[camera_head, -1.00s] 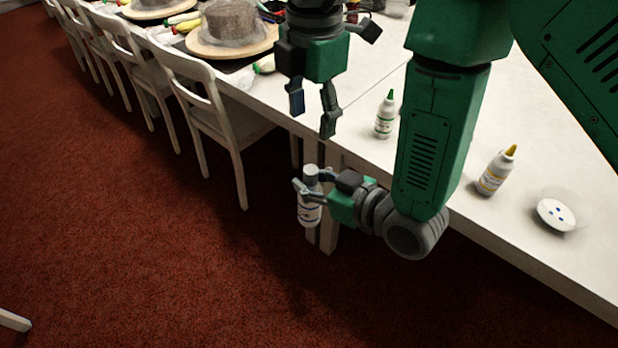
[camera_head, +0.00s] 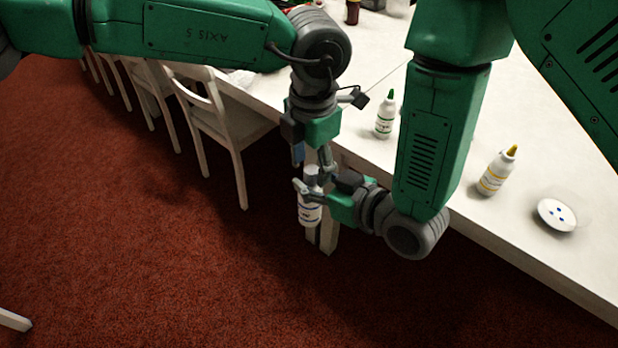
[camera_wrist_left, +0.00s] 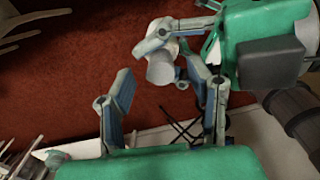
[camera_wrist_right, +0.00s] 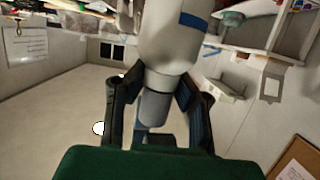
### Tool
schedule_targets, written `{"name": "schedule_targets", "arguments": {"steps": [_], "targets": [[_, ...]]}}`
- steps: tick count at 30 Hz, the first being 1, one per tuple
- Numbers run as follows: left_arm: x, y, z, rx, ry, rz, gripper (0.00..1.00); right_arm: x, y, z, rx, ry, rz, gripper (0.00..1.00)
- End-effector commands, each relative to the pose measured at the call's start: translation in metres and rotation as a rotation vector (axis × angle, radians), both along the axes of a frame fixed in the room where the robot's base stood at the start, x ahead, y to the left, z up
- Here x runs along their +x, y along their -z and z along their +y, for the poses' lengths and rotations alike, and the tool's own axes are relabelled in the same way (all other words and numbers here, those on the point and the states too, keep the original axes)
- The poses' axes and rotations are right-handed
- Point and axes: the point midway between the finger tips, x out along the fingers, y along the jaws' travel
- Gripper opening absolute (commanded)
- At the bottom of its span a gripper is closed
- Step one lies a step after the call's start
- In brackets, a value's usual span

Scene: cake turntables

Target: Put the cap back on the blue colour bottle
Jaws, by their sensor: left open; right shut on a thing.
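The blue colour bottle (camera_head: 310,213) is white with a blue-marked label and hangs roughly upright beyond the table edge. My right gripper (camera_head: 309,187) is shut on its upper part; the right wrist view also shows the bottle (camera_wrist_right: 178,35) between the fingers. A blunt grey cylinder (camera_wrist_left: 160,69) tops the bottle; I cannot tell whether it is a cap or the neck. My left gripper (camera_head: 311,158) is open, pointing down just above the bottle top. In the left wrist view its fingers (camera_wrist_left: 160,78) stand on either side of the grey cylinder, with no clear contact.
A green-tipped bottle (camera_head: 384,118) and a yellow-tipped bottle (camera_head: 497,171) stand on the white table (camera_head: 560,265). A white dish (camera_head: 545,222) with blue dots is at the right. A white chair (camera_head: 228,140) stands left of the grippers, over red carpet.

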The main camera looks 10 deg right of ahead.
Motion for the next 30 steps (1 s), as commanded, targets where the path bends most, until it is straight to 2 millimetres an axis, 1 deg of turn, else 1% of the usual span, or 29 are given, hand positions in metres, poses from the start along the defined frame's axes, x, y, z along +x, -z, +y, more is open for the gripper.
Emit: {"name": "schedule_targets", "arguments": {"steps": [3,6,15,17,18,19,27,30], "targets": [[0.0,0.01,0.0,-0.002,0.0,-0.001,0.47,0.0,0.0,0.0,0.001,0.0,-0.001,0.0],[0.0,0.015,0.0,0.0,0.0,-0.001,0.47,0.0,0.0,0.0,0.001,0.0,-0.001,0.0],[0.0,0.016,0.0,0.0,0.0,-0.001,0.47,0.0,0.0,0.0,0.001,0.0,-0.001,0.0],[0.001,0.016,0.0,0.0,0.0,-0.001,0.25,0.0,0.0,0.0,0.001,0.0,-0.001,0.0],[0.001,0.016,0.0,0.0,0.0,-0.001,0.11,0.0,0.0,0.0,0.001,0.0,-0.001,0.0],[0.001,0.016,0.0,0.0,0.0,-0.001,0.01,0.0,0.0,0.0,0.001,0.0,-0.001,0.0],[0.001,0.016,0.0,0.0,0.006,-0.001,0.0,0.0,0.0,0.0,0.0,0.0,0.0,0.0],[0.001,0.016,0.0,-0.001,0.09,0.001,0.0,0.0,0.0,0.0,-0.001,0.0,0.001,0.0]]}}
